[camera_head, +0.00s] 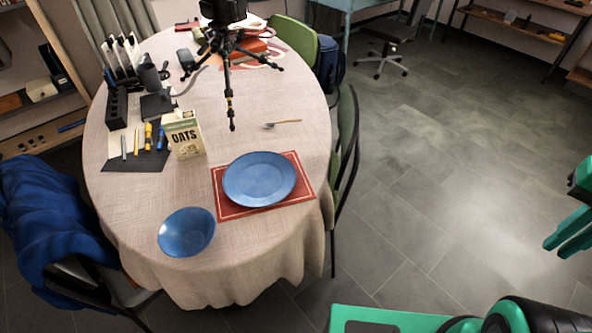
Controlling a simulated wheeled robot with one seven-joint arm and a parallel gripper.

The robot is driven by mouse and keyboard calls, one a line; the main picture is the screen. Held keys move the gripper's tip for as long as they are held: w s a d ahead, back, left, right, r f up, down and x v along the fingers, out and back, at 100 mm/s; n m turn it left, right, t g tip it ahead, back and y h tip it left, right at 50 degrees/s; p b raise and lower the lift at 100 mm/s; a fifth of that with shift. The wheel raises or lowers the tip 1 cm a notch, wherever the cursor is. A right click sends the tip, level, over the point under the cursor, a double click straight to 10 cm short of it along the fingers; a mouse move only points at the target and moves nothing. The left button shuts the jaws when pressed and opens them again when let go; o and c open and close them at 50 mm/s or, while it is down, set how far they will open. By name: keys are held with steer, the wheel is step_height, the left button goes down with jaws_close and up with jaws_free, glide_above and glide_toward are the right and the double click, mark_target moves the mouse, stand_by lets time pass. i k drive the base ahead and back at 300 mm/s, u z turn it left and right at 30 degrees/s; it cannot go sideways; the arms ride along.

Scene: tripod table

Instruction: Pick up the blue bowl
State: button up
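The blue bowl (187,232) sits on the cloth-covered round table (240,262), near its front left edge. It appears empty, and nothing covers it. A larger blue plate (259,179) lies to its right on a red placemat (228,208). My gripper (566,236), with green fingers, is at the right edge of the view, far right of the table and well apart from the bowl. It is partly cut off by the frame, and I cannot tell its finger gap.
An oats box (185,135) stands behind the bowl. A black tripod (229,60), a fork (283,123) and desk items are farther back. Chairs stand around the table, one with a blue cloth (50,215) at left. The floor (440,190) right of the table is clear.

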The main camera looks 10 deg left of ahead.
mark_target(187, 231)
steer(key=u, duration=1.65)
